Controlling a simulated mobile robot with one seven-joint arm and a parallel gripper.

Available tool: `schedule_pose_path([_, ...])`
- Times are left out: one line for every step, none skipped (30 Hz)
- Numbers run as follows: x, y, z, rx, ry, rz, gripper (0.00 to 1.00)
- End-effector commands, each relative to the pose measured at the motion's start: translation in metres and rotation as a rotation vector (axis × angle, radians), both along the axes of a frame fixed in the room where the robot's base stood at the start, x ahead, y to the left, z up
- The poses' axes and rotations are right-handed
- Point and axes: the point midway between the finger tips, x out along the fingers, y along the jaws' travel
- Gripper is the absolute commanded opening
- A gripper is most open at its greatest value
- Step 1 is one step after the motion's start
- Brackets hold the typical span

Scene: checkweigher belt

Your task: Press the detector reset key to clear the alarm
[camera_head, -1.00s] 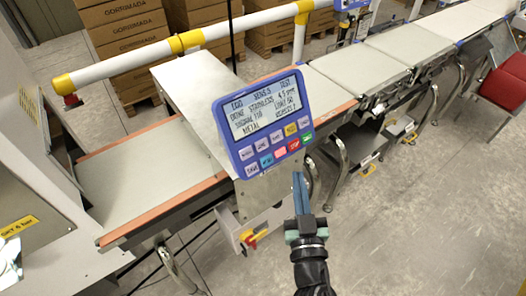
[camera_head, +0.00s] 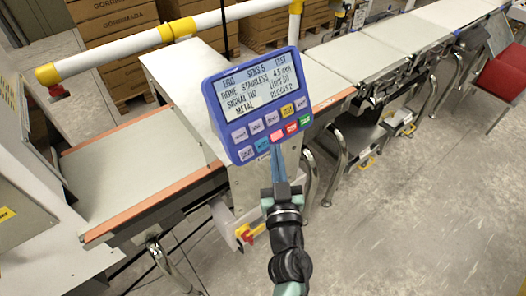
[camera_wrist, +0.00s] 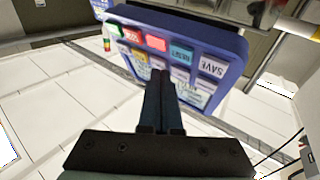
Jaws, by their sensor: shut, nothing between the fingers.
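The detector panel (camera_head: 255,105) is a blue tilted console with a lit screen (camera_head: 255,87) and two rows of coloured keys. Its lower row has a pale save key (camera_head: 246,153), a teal key (camera_head: 262,145), a pink key (camera_head: 276,136), a red key (camera_head: 291,128) and a green key (camera_head: 305,120). I cannot read for certain which is reset. My gripper (camera_head: 277,150) is shut and empty, its tips in front of the panel's lower edge, just below the pink key. In the wrist view, the pink key (camera_wrist: 156,43) and teal key (camera_wrist: 182,53) show beyond the fingertips; contact cannot be told.
A belt (camera_head: 130,165) with orange edges runs behind the panel under a metal housing. A white rail (camera_head: 110,62) with yellow fittings passes above it. Stacked cartons stand at the back.

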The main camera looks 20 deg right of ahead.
Motion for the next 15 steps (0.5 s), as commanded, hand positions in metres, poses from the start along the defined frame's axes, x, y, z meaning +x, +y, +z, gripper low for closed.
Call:
schedule_pose_path([0.0048, 0.0022, -0.0045, 0.000, -0.002, 0.002, 0.00])
schedule_pose_path([0.0067, 0.0029, -0.0052, 0.002, -0.001, 0.002, 0.00])
schedule_pose_path([0.0086, 0.0035, -0.0062, 0.002, -0.001, 0.002, 0.00])
schedule_pose_path([0.0098, 0.0039, -0.0067, 0.002, 0.000, 0.001, 0.00])
schedule_pose_path([0.0108, 0.0042, -0.0069, 0.001, 0.000, 0.001, 0.00])
schedule_pose_path([0.0119, 0.0046, -0.0070, 0.001, 0.000, 0.001, 0.00])
schedule_pose_path([0.0125, 0.0049, -0.0069, 0.000, 0.000, 0.001, 0.00])
schedule_pose_path([0.0129, 0.0050, -0.0068, 0.000, 0.000, 0.001, 0.00])
schedule_pose_path([0.0133, 0.0052, -0.0067, 0.000, 0.000, 0.001, 0.00])
schedule_pose_path([0.0134, 0.0052, -0.0065, 0.000, 0.000, 0.001, 0.00])
schedule_pose_path([0.0134, 0.0052, -0.0064, 0.000, 0.000, 0.001, 0.00])
schedule_pose_path([0.0134, 0.0052, -0.0063, 0.000, 0.000, 0.001, 0.00])
schedule_pose_path([0.0134, 0.0052, -0.0063, 0.000, 0.000, 0.001, 0.00])
schedule_pose_path([0.0133, 0.0052, -0.0062, 0.000, 0.000, 0.001, 0.00])
schedule_pose_path([0.0133, 0.0052, -0.0063, 0.000, 0.000, 0.001, 0.00])
